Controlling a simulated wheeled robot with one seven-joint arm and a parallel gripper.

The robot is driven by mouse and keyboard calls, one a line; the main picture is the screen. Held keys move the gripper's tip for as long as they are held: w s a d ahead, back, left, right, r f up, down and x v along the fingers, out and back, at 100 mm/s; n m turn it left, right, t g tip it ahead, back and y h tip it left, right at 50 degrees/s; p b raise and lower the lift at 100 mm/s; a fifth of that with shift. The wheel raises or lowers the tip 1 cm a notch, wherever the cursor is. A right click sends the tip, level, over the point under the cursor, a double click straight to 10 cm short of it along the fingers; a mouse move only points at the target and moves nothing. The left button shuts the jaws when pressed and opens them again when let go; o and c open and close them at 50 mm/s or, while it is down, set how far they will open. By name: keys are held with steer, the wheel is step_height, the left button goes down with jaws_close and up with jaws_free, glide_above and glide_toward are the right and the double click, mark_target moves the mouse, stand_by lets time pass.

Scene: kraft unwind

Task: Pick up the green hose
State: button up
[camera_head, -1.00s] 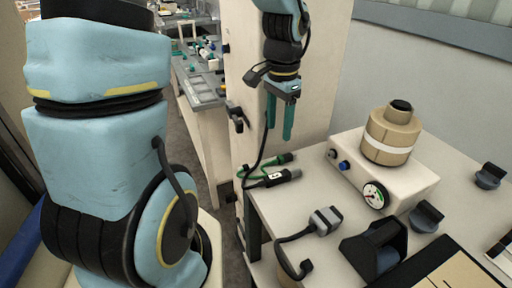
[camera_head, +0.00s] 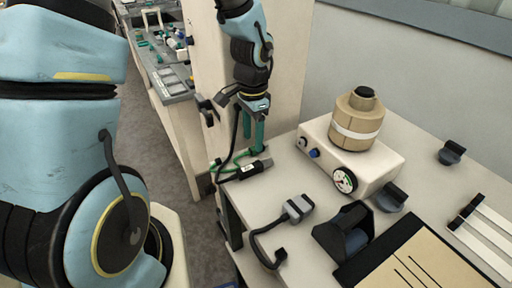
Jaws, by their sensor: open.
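The green hose (camera_head: 222,167) lies at the far left corner of the table (camera_head: 288,212), partly over its edge. A black connector with a white label (camera_head: 255,169) lies beside it on the tabletop. My gripper (camera_head: 254,143) points down with two green fingers, open, at the hose's back stretch. The fingers overlap the hose in the picture; I cannot tell whether they touch it. A black cable runs down beside the gripper and hides part of the hose.
A white box with a gauge (camera_head: 344,180) carries a tan roll (camera_head: 357,124) right of the gripper. A cream panel (camera_head: 285,70) rises behind. Floor (camera_head: 150,165) is clear at left.

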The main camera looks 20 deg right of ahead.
mark_target(253, 148)
steer(key=shift+f, duration=1.5)
steer(key=shift+d, duration=0.1)
jaws_close()
